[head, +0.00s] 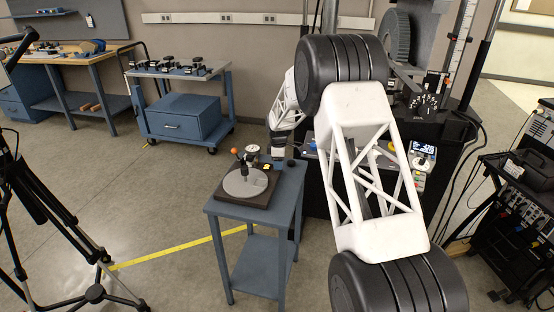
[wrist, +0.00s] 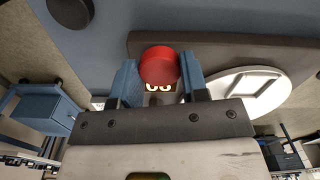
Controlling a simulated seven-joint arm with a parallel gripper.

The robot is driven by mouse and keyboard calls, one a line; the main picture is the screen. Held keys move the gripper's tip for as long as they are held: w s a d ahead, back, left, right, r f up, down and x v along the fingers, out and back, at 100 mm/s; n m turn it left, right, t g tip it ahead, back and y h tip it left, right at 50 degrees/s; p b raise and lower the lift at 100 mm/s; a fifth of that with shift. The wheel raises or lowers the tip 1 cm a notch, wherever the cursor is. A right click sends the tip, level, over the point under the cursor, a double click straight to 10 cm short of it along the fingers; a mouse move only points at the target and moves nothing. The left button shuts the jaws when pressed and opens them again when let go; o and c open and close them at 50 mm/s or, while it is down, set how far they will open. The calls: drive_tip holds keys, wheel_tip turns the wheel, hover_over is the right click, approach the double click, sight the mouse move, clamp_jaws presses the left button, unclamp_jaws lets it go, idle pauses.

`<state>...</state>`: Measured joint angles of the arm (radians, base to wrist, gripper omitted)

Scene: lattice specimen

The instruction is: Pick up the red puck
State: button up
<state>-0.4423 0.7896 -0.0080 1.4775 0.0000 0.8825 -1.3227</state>
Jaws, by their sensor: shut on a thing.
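The red puck (wrist: 160,65) shows in the wrist view between the two blue fingers of my gripper (wrist: 161,82), which are shut on it. In the head view my gripper (head: 279,150) points down over the far right part of a small blue table (head: 225,210). I cannot make out the red puck in the head view; my gripper or arm hides it. I cannot tell whether the puck is clear of the tabletop. A small yellow item with dark rings (wrist: 160,87) shows just below the puck in the wrist view.
A dark base (head: 232,205) with a round grey plate (head: 245,181) and a dial gauge (head: 252,150) stands on the table, left of my gripper. A black round piece (head: 290,163) is close by on the right. A tripod (head: 95,292) stands at the left.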

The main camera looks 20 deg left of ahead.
drive_tip(key=shift+s+d+r, duration=0.1)
drive_tip(key=shift+s+d, duration=0.35)
drive_tip(key=shift+s, duration=0.5)
drive_tip(key=shift+s+d+r, duration=0.1)
drive_tip(key=shift+s+d, duration=0.3)
drive_tip(key=shift+s, duration=0.55)
drive_tip(key=shift+s+d+r, duration=0.1)
drive_tip(key=shift+s+d, duration=0.35)
drive_tip(key=shift+s, duration=0.5)
drive_tip(key=s+a+r, duration=0.3)
drive_tip(key=s+a, duration=0.1)
drive_tip(key=s+a+r, duration=0.2)
drive_tip(key=a, duration=0.1)
drive_tip(key=shift+s+r, duration=0.25)
drive_tip(key=shift+r, duration=0.1)
drive_tip(key=shift+f, duration=0.2)
drive_tip(key=shift+f, duration=2.4)
